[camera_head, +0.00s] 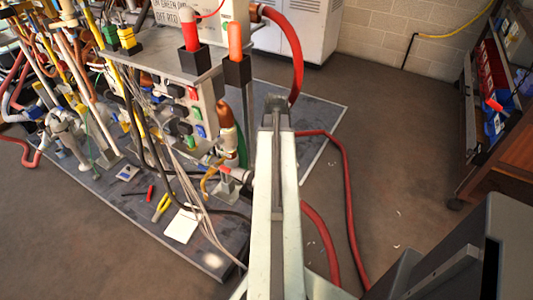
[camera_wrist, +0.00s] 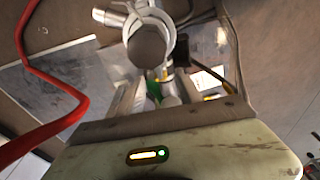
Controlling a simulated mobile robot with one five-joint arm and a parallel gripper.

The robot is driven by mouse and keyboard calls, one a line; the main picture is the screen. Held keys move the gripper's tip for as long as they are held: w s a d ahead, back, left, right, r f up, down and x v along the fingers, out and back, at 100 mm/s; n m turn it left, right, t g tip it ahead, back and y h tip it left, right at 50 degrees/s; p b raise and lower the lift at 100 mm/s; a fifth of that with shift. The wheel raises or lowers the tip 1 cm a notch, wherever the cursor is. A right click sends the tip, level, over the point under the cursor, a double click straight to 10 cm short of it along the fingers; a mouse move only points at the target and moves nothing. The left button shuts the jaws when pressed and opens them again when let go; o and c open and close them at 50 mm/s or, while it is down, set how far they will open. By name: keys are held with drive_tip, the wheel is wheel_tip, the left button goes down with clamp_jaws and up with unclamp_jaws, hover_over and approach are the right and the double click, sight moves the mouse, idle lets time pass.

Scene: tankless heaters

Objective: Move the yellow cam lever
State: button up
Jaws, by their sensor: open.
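A curved yellow lever (camera_head: 208,184) shows in the head view, low on the metal pipe fitting at the right end of the rig. It looks like the cam lever. In the wrist view a small yellow piece (camera_wrist: 212,96) shows behind the fitting; I cannot tell whether it is the same lever. A silver coupling with a dark round end (camera_wrist: 147,46) is just beyond my gripper (camera_wrist: 160,92). The pale fingers are apart, with nothing visibly held between them. In the head view my arm hides the fingers and part of the fitting.
A red hose (camera_head: 345,190) loops over the floor right of my arm. Loose grey cables (camera_head: 195,190) hang left of it. A shelf cart (camera_head: 485,130) stands at the right.

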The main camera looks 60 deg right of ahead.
drive_tip(key=shift+w+f+g+b, duration=0.3)
drive_tip(key=shift+w+f+g, duration=0.2)
drive_tip(key=shift+w+g, duration=0.3)
drive_tip(key=shift+s+a, duration=0.1)
wheel_tip(320, 180, down, 8)
drive_tip(key=b, duration=0.8)
drive_tip(key=shift+r, duration=0.15)
clamp_jaws()
